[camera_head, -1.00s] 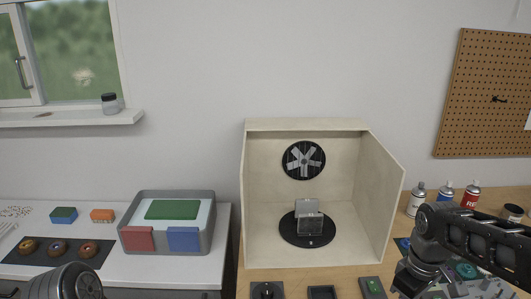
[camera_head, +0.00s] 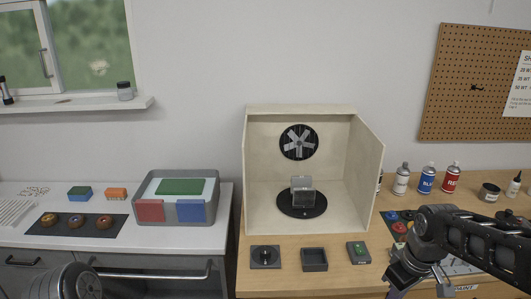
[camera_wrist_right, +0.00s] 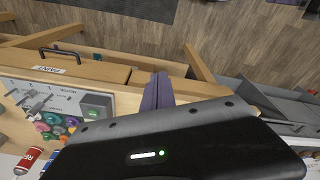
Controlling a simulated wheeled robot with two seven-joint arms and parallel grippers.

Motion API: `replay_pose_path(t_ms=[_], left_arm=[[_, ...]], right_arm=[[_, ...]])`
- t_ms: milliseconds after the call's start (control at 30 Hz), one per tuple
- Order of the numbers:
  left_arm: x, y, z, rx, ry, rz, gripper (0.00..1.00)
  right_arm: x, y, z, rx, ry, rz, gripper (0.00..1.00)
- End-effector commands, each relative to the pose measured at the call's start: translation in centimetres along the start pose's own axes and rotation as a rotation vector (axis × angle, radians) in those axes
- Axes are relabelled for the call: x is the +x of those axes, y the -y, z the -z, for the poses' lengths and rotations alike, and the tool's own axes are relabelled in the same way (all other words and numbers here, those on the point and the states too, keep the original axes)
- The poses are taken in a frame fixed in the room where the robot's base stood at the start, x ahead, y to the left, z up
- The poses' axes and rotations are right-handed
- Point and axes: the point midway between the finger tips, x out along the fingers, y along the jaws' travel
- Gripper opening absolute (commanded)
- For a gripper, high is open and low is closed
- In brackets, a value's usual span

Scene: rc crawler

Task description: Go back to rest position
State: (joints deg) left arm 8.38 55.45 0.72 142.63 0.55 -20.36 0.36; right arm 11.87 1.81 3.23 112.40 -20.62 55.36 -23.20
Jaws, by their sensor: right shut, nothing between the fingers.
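My right gripper (camera_wrist_right: 157,90) shows in the right wrist view with its fingers together and nothing between them, over the drawer front and floor side of the wooden bench. In the head view my right arm comes in from the right, and its wrist hangs low over the bench's front right part. The gripper's tips there are at or below the lower picture edge. Of my left arm only a rounded dark grey link shows at the bottom left; its gripper is out of view.
An open-front wooden booth (camera_head: 313,109) with a fan and a turntable (camera_head: 302,212) bearing a grey block stands on the wooden bench (camera_head: 270,285). Spray cans (camera_head: 427,179) stand right of it.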

Motion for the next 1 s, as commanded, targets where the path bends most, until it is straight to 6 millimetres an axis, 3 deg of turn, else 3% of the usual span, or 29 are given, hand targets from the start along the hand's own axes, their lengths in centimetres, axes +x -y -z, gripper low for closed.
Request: replay_pose_path(t_ms=[133,267,367,467,533,667,800,900,1000], left_arm=[[0.0,0.0,-0.1,0.0,0.002,0.0,0.7],[0.0,0.0,-0.1,0.0,0.002,0.0,0.7],[0.0,0.0,-0.1,0.0,0.002,0.0,0.7],[0.0,0.0,-0.1,0.0,0.002,0.0,0.7],[0.0,0.0,-0.1,0.0,0.002,0.0,0.7],[0.0,0.0,-0.1,0.0,0.002,0.0,0.7],[0.0,0.0,-0.1,0.0,0.002,0.0,0.7],[0.0,0.0,-0.1,0.0,0.002,0.0,0.7],[0.0,0.0,-0.1,0.0,0.002,0.0,0.7]], right_arm=[[1.0,0.2,2.1,0.057,-0.096,-0.007,0.0],[3.4,1.4,4.3,0.124,-0.183,0.013,0.0],[6.3,3.0,5.8,0.187,-0.244,0.046,0.0],[10.4,5.7,6.7,0.271,-0.291,0.097,0.0],[14.5,8.6,6.6,0.353,-0.31,0.147,0.0],[22.1,15.3,3.5,0.513,-0.284,0.229,0.0],[27.7,22.1,-3.0,0.616,-0.173,0.276,0.0],[29.7,25.9,-7.5,0.622,-0.071,0.3,0.0],[30.6,28.6,-10.9,0.609,0.017,0.323,0.0]])
